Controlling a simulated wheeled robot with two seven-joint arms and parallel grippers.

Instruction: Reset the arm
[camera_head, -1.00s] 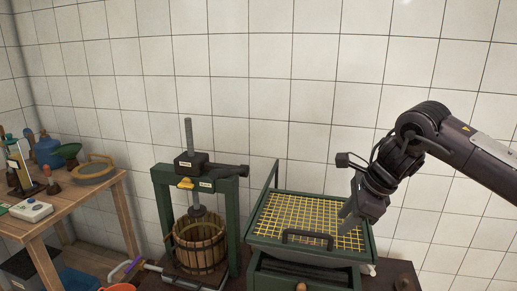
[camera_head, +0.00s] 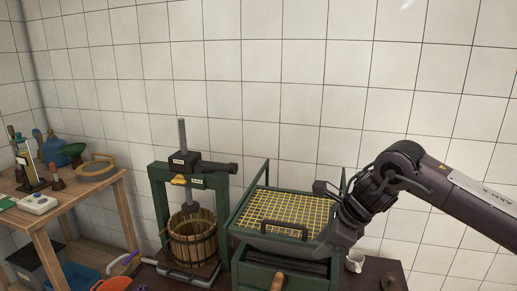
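My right arm comes in from the right, and its dark gripper (camera_head: 338,240) points down at the right side of a green-framed machine with a yellow grid (camera_head: 285,213). The fingers are small and seen edge-on, so I cannot tell whether they are open or shut. I see nothing clearly held in them. I cannot tell whether they touch the machine's rim or hang just in front of it. My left gripper is not in view.
A green press (camera_head: 158,195) with a wooden slatted basket (camera_head: 193,237) stands left of the grid machine. A small white jug (camera_head: 354,261) stands close to my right gripper. A wooden table (camera_head: 85,197) with tools is at far left. A tiled wall (camera_head: 280,90) is behind.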

